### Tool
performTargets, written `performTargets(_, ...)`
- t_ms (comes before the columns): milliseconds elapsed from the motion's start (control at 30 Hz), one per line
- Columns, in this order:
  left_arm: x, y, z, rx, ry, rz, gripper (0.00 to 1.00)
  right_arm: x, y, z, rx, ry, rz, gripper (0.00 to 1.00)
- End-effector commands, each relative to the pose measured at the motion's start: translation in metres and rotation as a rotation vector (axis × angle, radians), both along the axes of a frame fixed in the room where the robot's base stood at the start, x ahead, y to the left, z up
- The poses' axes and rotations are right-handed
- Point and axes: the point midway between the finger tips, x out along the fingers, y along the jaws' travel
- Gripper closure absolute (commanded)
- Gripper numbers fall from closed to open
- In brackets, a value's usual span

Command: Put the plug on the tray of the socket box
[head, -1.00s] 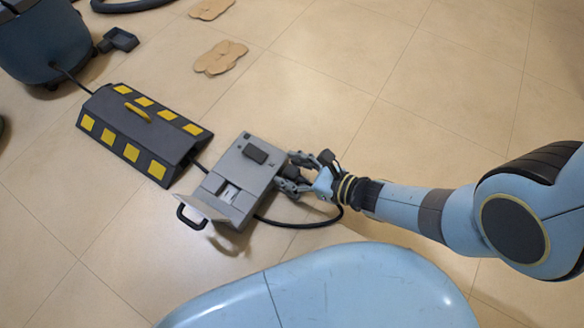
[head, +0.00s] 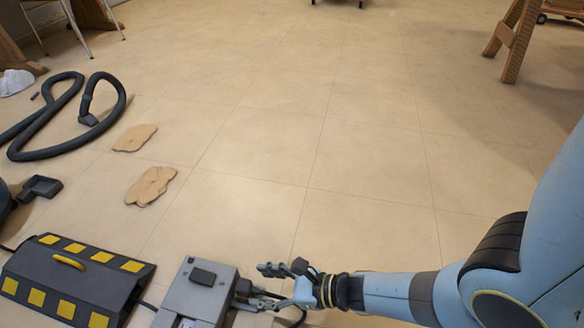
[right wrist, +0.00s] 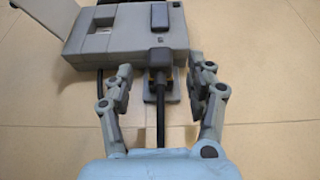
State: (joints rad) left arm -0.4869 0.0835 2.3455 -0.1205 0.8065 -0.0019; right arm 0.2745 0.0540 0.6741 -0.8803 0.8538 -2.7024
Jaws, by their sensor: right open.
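The grey socket box (head: 222,268) stands on the floor at the bottom of the head view, cut off by the lower edge; it also shows at the top of the right wrist view (right wrist: 125,40). The dark plug (right wrist: 160,60), with a black cable running back towards me, is at the box's near side. A small grey tray (right wrist: 152,88) juts out under it; whether the plug touches the tray I cannot tell. My right gripper (right wrist: 158,72) is open, its fingers on either side of the plug and apart from it. My left gripper is not in view.
A black floor box with yellow squares (head: 68,283) stands left of the socket box. Two tan flat pieces (head: 150,186) lie behind it. A black hose (head: 65,152) lies at the far left. A wooden trestle (head: 515,40) stands far right. The middle floor is clear.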

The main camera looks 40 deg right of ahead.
Motion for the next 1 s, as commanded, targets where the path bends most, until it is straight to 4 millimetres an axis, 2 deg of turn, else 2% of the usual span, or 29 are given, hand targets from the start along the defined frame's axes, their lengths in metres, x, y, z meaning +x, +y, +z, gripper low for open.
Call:
performTargets(200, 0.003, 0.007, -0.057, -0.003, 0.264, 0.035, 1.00, -0.021, -0.018, 0.014, -0.001, -0.002, -0.001, 0.44)
performTargets(400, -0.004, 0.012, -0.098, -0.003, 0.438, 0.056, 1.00, -0.038, -0.030, 0.021, -0.001, -0.001, 0.000, 0.44)
performTargets(500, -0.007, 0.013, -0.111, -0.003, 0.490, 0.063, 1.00, -0.042, -0.033, 0.023, 0.000, -0.002, -0.001, 0.44)
performTargets(667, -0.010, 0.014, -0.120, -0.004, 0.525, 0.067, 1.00, -0.044, -0.036, 0.029, 0.044, 0.019, -0.035, 0.44)
performTargets(767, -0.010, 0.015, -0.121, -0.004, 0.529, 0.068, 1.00, -0.040, -0.039, 0.047, 0.195, 0.082, -0.146, 0.44)
performTargets(833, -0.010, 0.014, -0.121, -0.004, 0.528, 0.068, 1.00, -0.036, -0.041, 0.070, 0.383, 0.153, -0.266, 0.44)
performTargets(967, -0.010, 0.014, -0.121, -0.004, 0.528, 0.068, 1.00, -0.030, -0.049, 0.132, 0.874, 0.316, -0.498, 0.44)
performTargets(1000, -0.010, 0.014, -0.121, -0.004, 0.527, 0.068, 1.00, -0.029, -0.051, 0.153, 1.042, 0.369, -0.556, 0.44)
